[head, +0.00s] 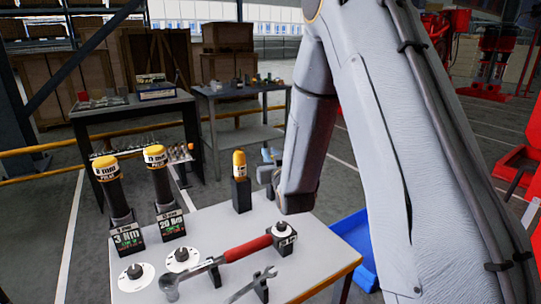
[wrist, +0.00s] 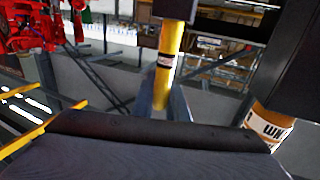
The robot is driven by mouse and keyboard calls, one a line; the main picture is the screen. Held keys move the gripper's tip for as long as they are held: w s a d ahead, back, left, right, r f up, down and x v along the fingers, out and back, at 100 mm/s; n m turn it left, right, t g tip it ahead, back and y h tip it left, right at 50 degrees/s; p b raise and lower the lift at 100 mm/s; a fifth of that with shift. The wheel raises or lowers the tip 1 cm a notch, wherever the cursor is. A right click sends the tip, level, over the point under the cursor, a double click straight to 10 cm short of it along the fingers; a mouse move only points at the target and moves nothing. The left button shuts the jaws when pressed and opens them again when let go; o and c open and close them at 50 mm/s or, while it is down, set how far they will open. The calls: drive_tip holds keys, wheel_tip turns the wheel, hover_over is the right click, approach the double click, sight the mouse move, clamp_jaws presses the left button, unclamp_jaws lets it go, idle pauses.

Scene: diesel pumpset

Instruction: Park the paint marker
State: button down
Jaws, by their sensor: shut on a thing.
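The paint marker (head: 239,163) is yellow with a pale band. The wrist view looks upside down: the yellow marker (wrist: 168,45) runs from a dark block (wrist: 175,8) down to the grey fingers of my gripper (wrist: 164,104). The gripper is shut on its end. How deep the marker sits in the holder cannot be told.
Two black tools with yellow caps (head: 156,157) (head: 105,168) stand at the left of the bench (head: 215,222). A red-handled wrench (head: 247,249) and a spanner (head: 250,285) lie in front. A blue bin (head: 355,245) is at the right. My arm hides the right side.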

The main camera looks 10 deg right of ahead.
drive_tip(key=shift+f+b, duration=0.7)
drive_tip(key=shift+f, duration=0.35)
drive_tip(key=c, duration=1.7)
unclamp_jaws()
drive_tip(key=shift+o, duration=0.2)
drive_tip(key=s, duration=0.7)
drive_tip(key=shift+s+b, duration=0.35)
drive_tip(key=shift+s, duration=0.05)
